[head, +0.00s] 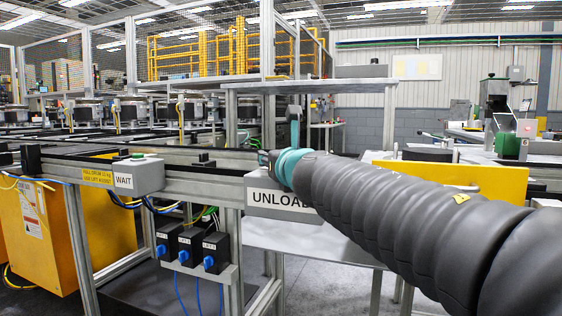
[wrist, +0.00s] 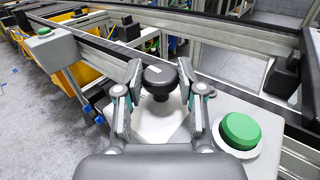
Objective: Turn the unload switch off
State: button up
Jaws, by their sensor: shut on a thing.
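The unload switch box (head: 258,198) is a grey box on the conveyor frame with an "UNLOAD" label, partly covered by my arm in the head view. In the wrist view its pale top carries a black rotary knob (wrist: 160,82) and, to the right, a large green button (wrist: 240,131). My gripper (wrist: 159,76) has its two fingers on either side of the black knob and is shut on it. In the head view my arm hides the knob, and the fingers cannot be made out clearly. The knob's on or off position is not clear.
A "WAIT" box (head: 137,176) with a green button sits further left on the rail. Several black boxes with blue knobs (head: 209,261) hang below. A yellow panel (head: 460,181) stands behind my arm. Conveyor rails (wrist: 230,35) run beyond the gripper.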

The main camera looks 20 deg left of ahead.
jog(key=o, duration=1.1)
jog(key=shift+o, duration=0.2)
jog(key=v, duration=0.7)
jog(key=shift+s+d, duration=0.15)
jog(key=shift+s, duration=0.05)
